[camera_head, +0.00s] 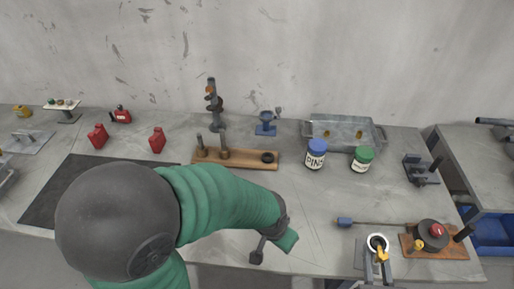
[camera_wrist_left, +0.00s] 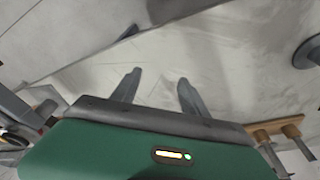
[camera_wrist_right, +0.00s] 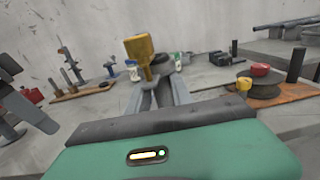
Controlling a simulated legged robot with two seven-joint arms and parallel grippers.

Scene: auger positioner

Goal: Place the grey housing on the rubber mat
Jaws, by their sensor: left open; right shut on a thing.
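The rubber mat (camera_head: 52,193) is a flat dark sheet at the table's left, partly hidden behind my left arm. The grey housing (camera_head: 371,241) appears to be the hollow round part with a pale rim and yellow piece in my right gripper (camera_head: 378,257), at the front right. In the right wrist view, the fingers (camera_wrist_right: 164,85) are shut on it; the yellow block (camera_wrist_right: 138,47) sticks up and hides much of the grey body. My left gripper (camera_head: 257,253) is at the table's front edge in the middle. In the left wrist view its fingers (camera_wrist_left: 158,78) are apart and empty.
A wooden board with posts (camera_head: 240,158) stands mid-table. A dark round device with a red knob (camera_head: 432,236) sits right of my right gripper. Front-centre table is mostly clear.

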